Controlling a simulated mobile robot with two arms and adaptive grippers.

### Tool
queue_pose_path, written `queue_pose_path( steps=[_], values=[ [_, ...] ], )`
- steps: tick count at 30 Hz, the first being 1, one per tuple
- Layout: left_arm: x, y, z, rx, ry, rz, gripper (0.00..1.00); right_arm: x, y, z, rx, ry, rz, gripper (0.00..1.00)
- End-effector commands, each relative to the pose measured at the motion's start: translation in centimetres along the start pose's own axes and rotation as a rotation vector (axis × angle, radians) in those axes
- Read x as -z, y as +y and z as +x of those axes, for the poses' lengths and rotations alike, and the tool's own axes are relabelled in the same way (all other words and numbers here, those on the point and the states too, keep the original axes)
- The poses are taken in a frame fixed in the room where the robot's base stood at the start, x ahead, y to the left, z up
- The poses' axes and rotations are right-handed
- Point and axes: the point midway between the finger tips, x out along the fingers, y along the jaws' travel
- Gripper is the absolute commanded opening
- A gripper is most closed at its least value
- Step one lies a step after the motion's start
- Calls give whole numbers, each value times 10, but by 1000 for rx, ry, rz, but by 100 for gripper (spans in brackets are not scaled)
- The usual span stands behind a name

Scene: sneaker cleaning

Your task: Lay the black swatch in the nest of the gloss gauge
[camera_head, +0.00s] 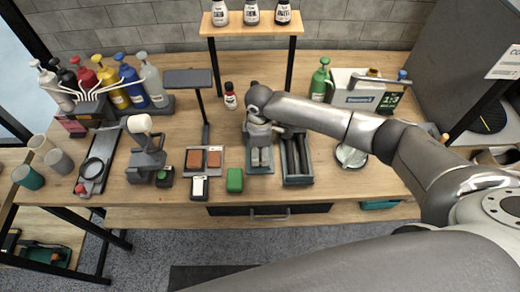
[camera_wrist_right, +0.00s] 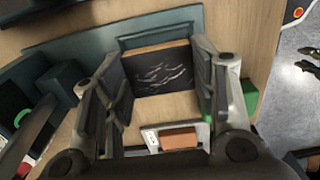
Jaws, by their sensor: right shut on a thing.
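A dark panel with pale scuff marks and a wood-coloured edge, which looks like the black swatch (camera_wrist_right: 163,78), sits between the fingers of my right gripper (camera_wrist_right: 162,92). The fingers close on its two sides. In the head view, my right gripper (camera_head: 261,158) points down over a slate-coloured fixture (camera_head: 262,171) and hides the swatch. A slate frame (camera_wrist_right: 150,42) shows just beyond the swatch in the wrist view. It may be the gauge's nest; I cannot tell for sure, nor whether the swatch touches it. My left gripper is not in view.
A dark long tray (camera_head: 297,160) is close on the right. A lamp post (camera_head: 206,115) stands behind left. The bench front (camera_head: 335,213) is clear.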

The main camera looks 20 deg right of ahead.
Motion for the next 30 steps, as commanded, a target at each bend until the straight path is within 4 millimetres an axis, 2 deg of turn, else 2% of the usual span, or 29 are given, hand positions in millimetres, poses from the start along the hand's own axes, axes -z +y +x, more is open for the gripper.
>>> queue_pose_path(
  steps=[7, 30],
  values=[
    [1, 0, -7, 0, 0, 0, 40, 0, 0, -1, 0, 0, 1, 37],
    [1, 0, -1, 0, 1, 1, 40, 0, 0, 10, 1, 1, 0, 37]
  ],
)
